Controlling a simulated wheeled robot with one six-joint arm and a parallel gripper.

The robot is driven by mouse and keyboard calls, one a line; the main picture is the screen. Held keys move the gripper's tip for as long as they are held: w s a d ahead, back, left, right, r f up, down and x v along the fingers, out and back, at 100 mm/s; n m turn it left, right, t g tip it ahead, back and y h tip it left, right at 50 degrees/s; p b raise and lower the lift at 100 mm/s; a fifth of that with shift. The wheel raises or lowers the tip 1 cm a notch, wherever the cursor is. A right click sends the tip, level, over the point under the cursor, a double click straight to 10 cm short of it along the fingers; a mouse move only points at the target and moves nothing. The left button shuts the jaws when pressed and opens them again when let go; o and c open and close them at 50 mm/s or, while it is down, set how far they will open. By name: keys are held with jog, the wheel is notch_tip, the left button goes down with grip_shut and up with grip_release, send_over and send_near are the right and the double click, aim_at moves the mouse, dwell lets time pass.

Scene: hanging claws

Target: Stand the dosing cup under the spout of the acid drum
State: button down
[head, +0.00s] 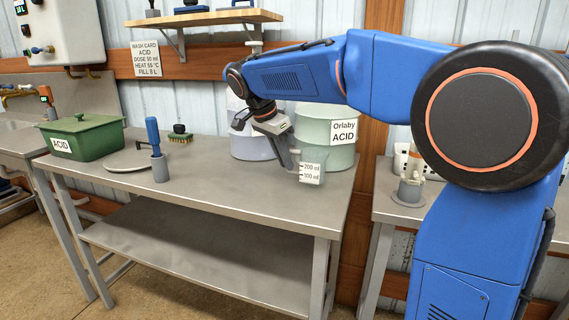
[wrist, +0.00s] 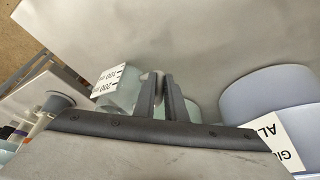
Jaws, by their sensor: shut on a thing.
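The dosing cup (head: 311,172) is clear, with a white label marked 200 ml and 100 ml. My gripper (head: 292,162) is shut on its side, at what looks like the handle; the fingers (wrist: 159,92) and the cup (wrist: 118,88) show in the wrist view. The cup is roughly upright, in front of the acid drum (head: 318,137), pale green and labelled "Orlaby ACID", on the bench. I cannot tell whether the cup touches the bench. The drum's spout cannot be made out; my gripper and the cup cover part of its front.
A lavender drum (head: 250,145) stands left of the acid drum, partly behind my arm; it also shows in the wrist view (wrist: 265,97). Farther left on the bench (head: 222,188) are a brush, a blue-handled tool in a holder, a plate and a green ACID box (head: 84,137). The front middle is clear.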

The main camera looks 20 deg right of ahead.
jog(key=shift+f, duration=0.6)
jog(key=c, duration=1.8)
grip_release()
jog(key=v, duration=1.2)
jog(key=shift+s, duration=0.15)
